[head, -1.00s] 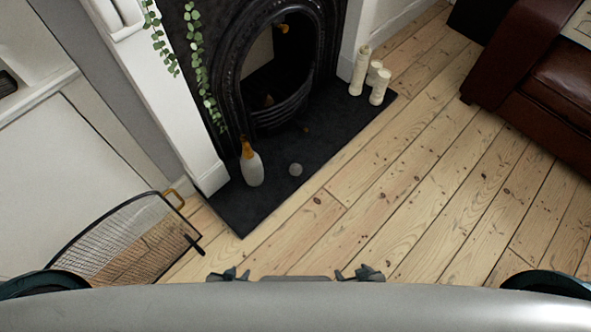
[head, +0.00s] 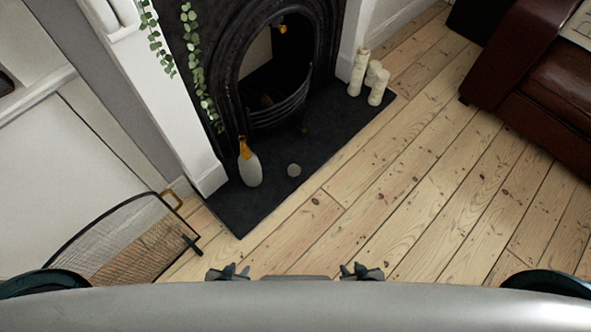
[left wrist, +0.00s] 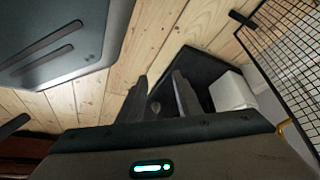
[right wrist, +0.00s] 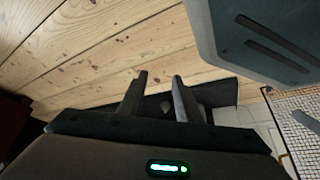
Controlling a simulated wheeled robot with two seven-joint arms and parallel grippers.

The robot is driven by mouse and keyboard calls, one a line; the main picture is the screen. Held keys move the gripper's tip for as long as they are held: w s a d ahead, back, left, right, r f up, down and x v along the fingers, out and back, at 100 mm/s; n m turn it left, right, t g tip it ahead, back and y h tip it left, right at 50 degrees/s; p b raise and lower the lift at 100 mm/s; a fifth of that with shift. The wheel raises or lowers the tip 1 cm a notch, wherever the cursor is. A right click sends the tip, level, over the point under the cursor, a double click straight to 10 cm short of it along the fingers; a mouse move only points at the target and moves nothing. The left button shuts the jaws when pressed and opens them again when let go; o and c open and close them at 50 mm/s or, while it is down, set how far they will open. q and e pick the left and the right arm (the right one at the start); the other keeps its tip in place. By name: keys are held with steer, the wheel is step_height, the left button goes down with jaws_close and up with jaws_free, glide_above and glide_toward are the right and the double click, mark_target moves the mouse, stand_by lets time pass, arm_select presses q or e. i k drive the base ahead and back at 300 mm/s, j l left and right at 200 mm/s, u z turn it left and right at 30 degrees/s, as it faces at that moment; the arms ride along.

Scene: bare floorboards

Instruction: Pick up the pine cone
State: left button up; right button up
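I cannot make out a clear pine cone. A small brown thing (head: 266,100) in the fireplace grate and a tiny brown speck (head: 304,130) on the hearth are too small to identify. A small round grey thing (head: 294,170) lies on the dark hearth (head: 240,213). My left gripper (head: 228,272) and right gripper (head: 362,271) show at the bottom of the head view, apart from these things. In the left wrist view my left gripper's fingers (left wrist: 158,88) stand apart, empty. In the right wrist view my right gripper's fingers (right wrist: 160,82) also stand apart, empty.
A white bottle-like thing with an orange top (head: 250,169) stands on the hearth. Pale candles (head: 358,72) stand at its far right end. A mesh fire screen (head: 125,240) is at left, a brown leather sofa (head: 535,70) at right. The floorboards (head: 430,180) between are clear.

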mark_target(294, 170)
steer(key=i+l, duration=0.15)
steer(key=l, duration=0.25)
steer(key=i+l, duration=0.15)
steer(key=l, duration=0.2)
steer(key=i+l, duration=0.15)
steer(key=l, duration=0.25)
steer(key=i+l, duration=0.15)
steer(key=l, duration=0.2)
steer(key=u, duration=1.95)
